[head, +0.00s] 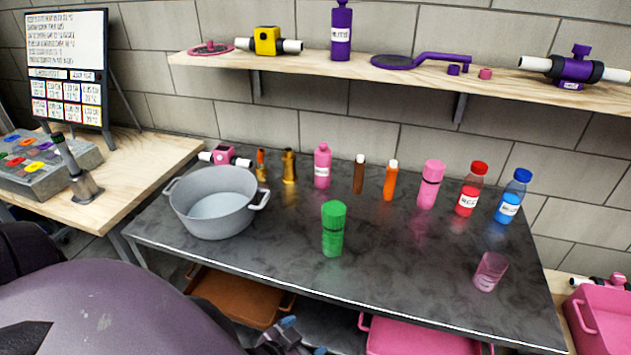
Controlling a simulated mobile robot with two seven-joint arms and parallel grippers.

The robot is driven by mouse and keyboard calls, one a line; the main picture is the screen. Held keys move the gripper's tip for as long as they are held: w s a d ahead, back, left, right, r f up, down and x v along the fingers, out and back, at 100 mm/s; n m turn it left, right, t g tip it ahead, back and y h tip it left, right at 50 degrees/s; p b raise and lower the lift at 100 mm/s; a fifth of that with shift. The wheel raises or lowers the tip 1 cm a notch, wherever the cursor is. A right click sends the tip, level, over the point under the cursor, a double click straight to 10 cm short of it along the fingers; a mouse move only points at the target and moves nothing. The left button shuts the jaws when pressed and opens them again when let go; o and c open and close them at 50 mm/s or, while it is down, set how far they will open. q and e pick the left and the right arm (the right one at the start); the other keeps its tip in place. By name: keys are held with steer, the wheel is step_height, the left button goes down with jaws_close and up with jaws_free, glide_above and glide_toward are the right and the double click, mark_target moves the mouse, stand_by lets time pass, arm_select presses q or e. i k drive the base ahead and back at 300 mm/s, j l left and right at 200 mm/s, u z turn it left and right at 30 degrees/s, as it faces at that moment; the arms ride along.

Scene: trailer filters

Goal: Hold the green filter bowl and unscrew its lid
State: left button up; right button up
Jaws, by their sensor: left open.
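The green filter bowl (332,241) stands upright on the dark tabletop, near the middle front. Its green lid (334,211) sits on top of it. Nothing touches the bowl or lid. My left gripper (304,337) is open at the bottom edge of the head view, in front of and below the table's front edge, apart from the bowl. It is partly cut off by the frame. My right gripper is not in view.
A large grey pot (215,235) stands left of the green bowl. A pink cup (490,271) stands to the right. Several bottles, including a pink one (431,184), line the back. The tabletop (400,255) right of the bowl is clear. Bins lie below.

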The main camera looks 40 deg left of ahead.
mark_target(333, 243)
steer(key=u, duration=1.15)
